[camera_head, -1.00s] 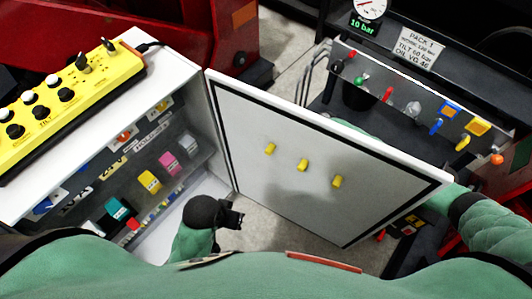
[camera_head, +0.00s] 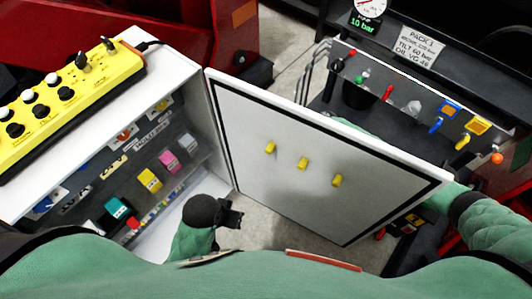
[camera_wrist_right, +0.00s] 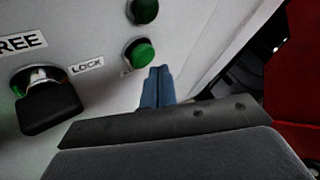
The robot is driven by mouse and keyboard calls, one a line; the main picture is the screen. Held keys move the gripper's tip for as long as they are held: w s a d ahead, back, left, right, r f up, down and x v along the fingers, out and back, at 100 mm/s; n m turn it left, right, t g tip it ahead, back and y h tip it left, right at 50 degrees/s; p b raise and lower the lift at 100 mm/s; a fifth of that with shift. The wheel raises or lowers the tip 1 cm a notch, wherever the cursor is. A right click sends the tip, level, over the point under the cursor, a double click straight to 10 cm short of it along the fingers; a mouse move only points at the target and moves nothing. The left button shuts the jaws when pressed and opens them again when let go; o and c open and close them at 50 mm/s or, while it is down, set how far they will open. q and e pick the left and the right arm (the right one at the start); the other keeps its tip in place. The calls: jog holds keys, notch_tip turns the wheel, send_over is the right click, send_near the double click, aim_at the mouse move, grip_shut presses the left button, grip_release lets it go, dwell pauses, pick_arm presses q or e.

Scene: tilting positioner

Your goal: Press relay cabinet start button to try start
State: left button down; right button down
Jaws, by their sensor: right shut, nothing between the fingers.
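The relay cabinet is at the left of the head view, its white housing (camera_head: 205,125) open and its white door (camera_head: 290,110) swung out. In the right wrist view, a white panel carries a green button (camera_wrist_right: 140,53), with a darker green button (camera_wrist_right: 142,10) above it. My right gripper (camera_wrist_right: 158,75) is shut and empty, its blue fingertips just below the lower green button; I cannot tell whether they touch the panel. The door hides this gripper in the head view. My left gripper (camera_head: 232,215) is near the cabinet's lower right edge; its jaws are too small to read.
A black handle (camera_wrist_right: 48,105) sits between FREE and LOCK labels on the panel. A yellow control box (camera_head: 90,80) lies on the cabinet top. Hydraulic levers and a gauge (camera_head: 370,6) stand behind the door. Red structure (camera_wrist_right: 292,80) is at the wrist view's right.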

dwell(0.8)
jog(key=shift+s, duration=0.1)
jog(key=shift+s+a+p, duration=0.2)
jog(key=shift+s+p, duration=0.1)
dwell(0.5)
